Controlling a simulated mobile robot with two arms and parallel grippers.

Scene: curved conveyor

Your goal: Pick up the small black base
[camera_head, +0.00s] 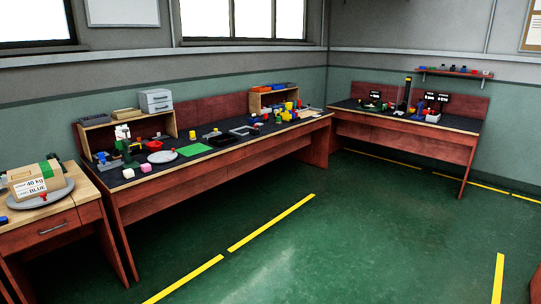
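I cannot single out the small black base with certainty at this distance. A small dark flat item (211,135) lies on the long workbench (120,183), left of a black rectangular frame (243,130). Other small dark parts (371,105) stand on the far right workbench (450,129), too small to tell apart. Neither of my grippers shows in the head view.
The long bench also holds a green sheet (194,149), a grey round plate (162,157) and several coloured blocks. A box (36,181) sits on a wooden cabinet (52,229) at left. The green floor (330,240) with yellow lines is clear.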

